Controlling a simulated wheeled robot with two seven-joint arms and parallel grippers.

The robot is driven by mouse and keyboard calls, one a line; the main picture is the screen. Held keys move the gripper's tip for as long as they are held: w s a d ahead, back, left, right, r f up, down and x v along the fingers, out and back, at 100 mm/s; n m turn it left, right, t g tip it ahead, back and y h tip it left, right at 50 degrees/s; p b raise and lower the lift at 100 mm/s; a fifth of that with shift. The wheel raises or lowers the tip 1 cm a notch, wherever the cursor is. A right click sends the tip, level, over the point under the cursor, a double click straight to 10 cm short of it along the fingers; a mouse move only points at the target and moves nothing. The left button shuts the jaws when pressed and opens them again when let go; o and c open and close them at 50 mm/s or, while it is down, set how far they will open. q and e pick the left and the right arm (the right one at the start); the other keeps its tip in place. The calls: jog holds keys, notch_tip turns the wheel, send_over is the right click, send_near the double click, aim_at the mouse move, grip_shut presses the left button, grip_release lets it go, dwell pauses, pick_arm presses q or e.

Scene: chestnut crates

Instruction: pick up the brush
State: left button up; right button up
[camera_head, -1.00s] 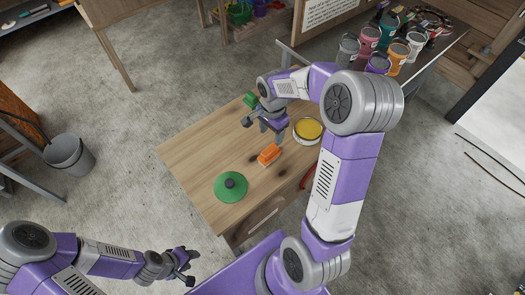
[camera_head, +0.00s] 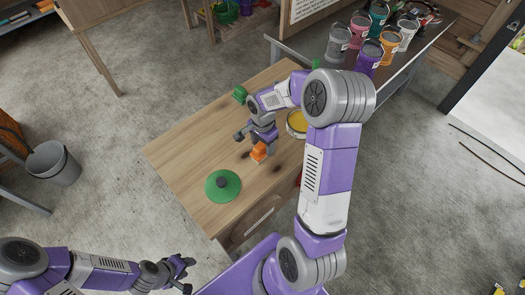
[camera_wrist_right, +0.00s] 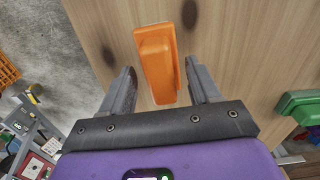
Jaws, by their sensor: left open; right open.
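The orange brush (camera_head: 258,152) lies on the wooden table (camera_head: 185,150). In the right wrist view the brush (camera_wrist_right: 157,62) lies between the two open fingers of my right gripper (camera_wrist_right: 160,88), with a gap showing on each side. In the head view my right gripper (camera_head: 261,142) is over the brush and hides part of it. My left gripper (camera_head: 183,273) is open and empty, low at the front left, away from the table.
A green lid with a dark knob (camera_head: 222,186) lies on the table's near part. A yellow-topped can (camera_head: 297,123) stands right of my right gripper. A green object (camera_head: 240,94) is at the table's far left edge. Paint cans (camera_head: 368,55) stand on a bench behind.

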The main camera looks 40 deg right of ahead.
jog(key=shift+f, duration=0.35)
jog(key=shift+r, duration=0.1)
jog(key=c, duration=0.9)
notch_tip(320, 180, up, 10)
jog(key=shift+r+p, duration=0.1)
jog(key=shift+p, duration=1.05)
jog(key=o, duration=0.6)
jog(key=shift+c, duration=0.2)
jog(key=c, duration=0.4)
